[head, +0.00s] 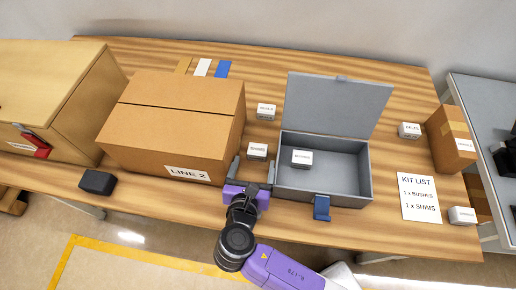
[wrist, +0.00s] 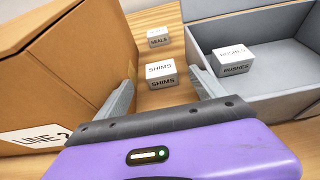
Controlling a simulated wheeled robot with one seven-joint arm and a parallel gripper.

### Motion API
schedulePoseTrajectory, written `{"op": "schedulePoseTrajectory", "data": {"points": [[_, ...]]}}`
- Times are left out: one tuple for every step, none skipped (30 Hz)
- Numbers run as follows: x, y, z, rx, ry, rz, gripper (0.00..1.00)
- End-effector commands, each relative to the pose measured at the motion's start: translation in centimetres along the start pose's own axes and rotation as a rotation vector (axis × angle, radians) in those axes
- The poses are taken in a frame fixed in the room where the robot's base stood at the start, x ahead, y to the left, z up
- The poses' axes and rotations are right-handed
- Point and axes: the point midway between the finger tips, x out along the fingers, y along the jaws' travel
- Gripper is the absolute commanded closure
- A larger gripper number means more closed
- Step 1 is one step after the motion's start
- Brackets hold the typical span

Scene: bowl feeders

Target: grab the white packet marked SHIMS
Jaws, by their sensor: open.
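The white packet marked SHIMS (wrist: 161,75) stands on the wooden table between the cardboard box and the grey case. It also shows in the head view (head: 257,151). My gripper (head: 250,168) is open in front of it. In the wrist view my gripper's two fingers (wrist: 160,97) point at the packet, one on each side and a little nearer than it. Nothing is between the fingers. A similar white packet marked BUSHES (wrist: 233,60) lies inside the open grey case (head: 330,195).
The cardboard box marked LINE 2 (head: 170,120) stands close on the left. A packet marked SEALS (wrist: 158,37) is behind the SHIMS packet. The case's wall is close on the right. A KIT LIST sheet (head: 419,199) and another small white packet (head: 462,215) lie at right.

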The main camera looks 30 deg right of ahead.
Motion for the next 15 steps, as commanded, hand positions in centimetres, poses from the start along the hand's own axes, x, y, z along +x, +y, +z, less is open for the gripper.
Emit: {"op": "schedulePoseTrajectory", "data": {"points": [[0.9, -0.1, 0.1, 0.0, 0.0, -0.003, 0.2], [1.4, 0.0, 0.1, 0.0, 0.0, -0.003, 0.2], [1.9, 0.0, 0.1, 0.0, 0.0, -0.002, 0.2], [2.4, 0.0, 0.1, 0.001, 0.001, -0.002, 0.2], [2.7, -0.1, 0.1, 0.001, 0.001, -0.002, 0.2], [3.1, 0.0, 0.0, 0.001, 0.001, -0.001, 0.2], [3.3, 0.0, 0.0, 0.0, 0.001, -0.001, 0.2], [3.5, 0.0, 0.0, 0.0, 0.001, -0.001, 0.2], [3.6, 0.0, 0.0, 0.0, 0.001, -0.001, 0.2], [3.8, 0.0, 0.0, 0.0, 0.001, -0.001, 0.2], [4.0, 0.0, 0.0, 0.001, 0.0, -0.001, 0.2], [4.3, 0.0, 0.0, 0.001, 0.0, -0.001, 0.2], [4.7, 0.0, 0.0, 0.001, 0.001, -0.002, 0.2], [5.1, 0.0, 0.1, 0.001, 0.001, -0.002, 0.2], [5.8, 0.0, 0.1, 0.001, 0.0, -0.001, 0.2]]}}
